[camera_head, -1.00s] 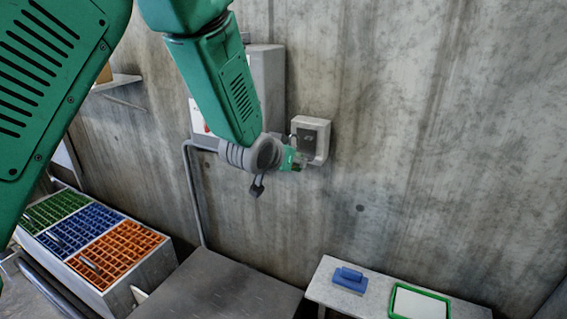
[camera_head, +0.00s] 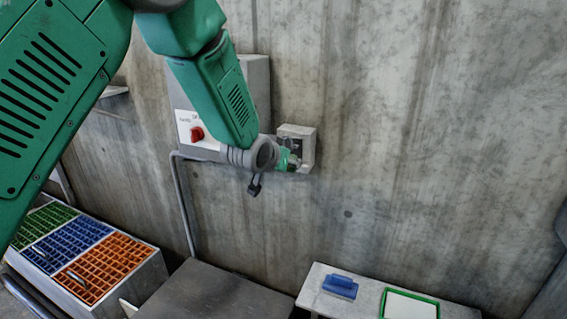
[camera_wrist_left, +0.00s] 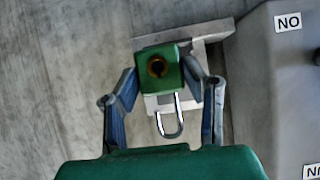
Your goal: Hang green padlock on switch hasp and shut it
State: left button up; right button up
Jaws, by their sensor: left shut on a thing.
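My left gripper (camera_head: 288,159) is shut on the green padlock, in front of a small pale wall box. In the left wrist view the green padlock body (camera_wrist_left: 159,68), with a dark round keyhole, sits between the fingertips (camera_wrist_left: 165,75). Its silver U-shaped shackle (camera_wrist_left: 171,122) shows below the body; I cannot tell whether it is open. The red rotary switch (camera_head: 197,133) is on a grey cabinet (camera_head: 255,85) left of the gripper, apart from the padlock. The hasp cannot be made out. My right gripper is not in view.
The pale wall box (camera_head: 308,148) is right behind the gripper. A grey pipe (camera_head: 181,205) runs down from the cabinet. Below are a bin with green, blue and orange compartments (camera_head: 162,270), a dark tabletop (camera_head: 215,300), and a bench (camera_head: 308,288) with a blue object (camera_head: 340,287) and green-rimmed tray (camera_head: 437,305).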

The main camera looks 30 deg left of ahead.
pick_arm(q)
jog(key=shift+a+p, duration=0.35)
jog(key=shift+a, duration=0.2)
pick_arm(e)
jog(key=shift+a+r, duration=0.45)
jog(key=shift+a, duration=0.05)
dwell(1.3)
pick_arm(q)
jog(key=shift+w+d+r, duration=0.1)
jog(key=shift+w+d, duration=0.1)
jog(key=shift+d, duration=0.2)
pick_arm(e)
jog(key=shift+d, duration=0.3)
pick_arm(q)
jog(key=shift+w+a, duration=0.3)
jog(key=shift+w, duration=0.2)
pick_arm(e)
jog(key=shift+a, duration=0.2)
pick_arm(q)
jog(key=shift+w, duration=0.2)
jog(key=shift+s+d, duration=0.1)
jog(key=shift+d, duration=0.05)
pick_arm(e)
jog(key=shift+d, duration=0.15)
pick_arm(q)
jog(key=shift+s, duration=0.1)
